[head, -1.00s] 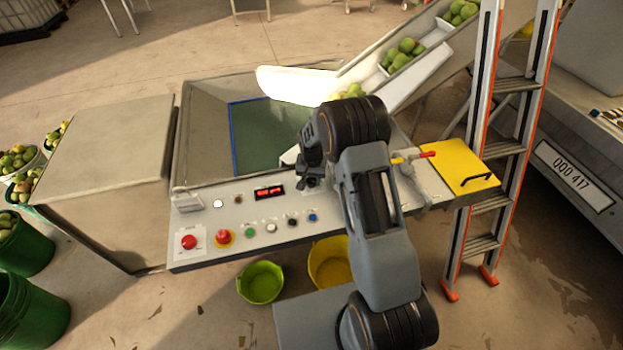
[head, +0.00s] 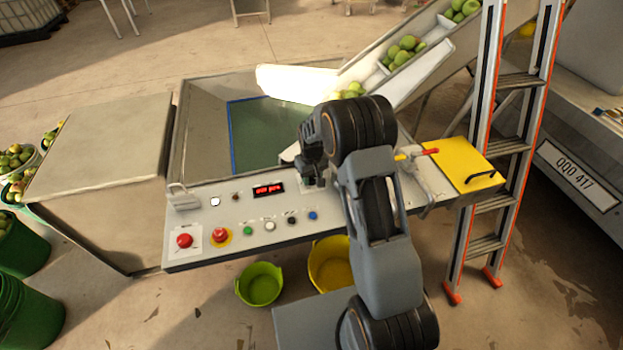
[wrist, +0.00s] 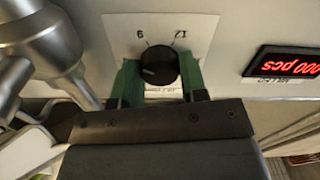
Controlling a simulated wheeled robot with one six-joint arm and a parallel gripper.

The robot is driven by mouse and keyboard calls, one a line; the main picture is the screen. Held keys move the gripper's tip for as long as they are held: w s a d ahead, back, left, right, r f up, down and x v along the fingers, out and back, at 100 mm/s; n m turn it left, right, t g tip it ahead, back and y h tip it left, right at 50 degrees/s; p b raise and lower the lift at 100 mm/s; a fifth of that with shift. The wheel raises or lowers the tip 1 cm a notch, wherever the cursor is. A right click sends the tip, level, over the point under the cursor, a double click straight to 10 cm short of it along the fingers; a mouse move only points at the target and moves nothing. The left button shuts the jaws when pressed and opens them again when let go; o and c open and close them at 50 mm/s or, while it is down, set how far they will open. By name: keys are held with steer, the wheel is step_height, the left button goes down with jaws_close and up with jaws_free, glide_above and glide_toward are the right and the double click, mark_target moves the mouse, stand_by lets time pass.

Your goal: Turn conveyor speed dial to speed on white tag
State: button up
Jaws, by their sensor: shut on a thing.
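The speed dial (wrist: 158,64) is a round black knob on a white scale plate (wrist: 185,28) in the wrist view. A 12 and a numeral that could be 6 or 9 show at its edge, and the print looks upside down. My gripper (wrist: 160,78) has its green fingers on both sides of the knob and is shut on it.
A red display (head: 268,190) is left of my gripper in the head view. Several buttons line the panel, with a red mushroom button (head: 220,235) among them. A tool with a red handle (head: 425,151) and a yellow plate (head: 462,165) are to the right, near a ladder (head: 500,150).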

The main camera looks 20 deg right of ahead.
mark_target(311, 177)
steer(key=n+b, duration=0.1)
steer(key=n, duration=0.4)
stand_by(0.7)
steer(key=o, duration=0.9)
step_height(311, 177, up, 14)
steer(key=shift+f, duration=0.1)
stand_by(0.6)
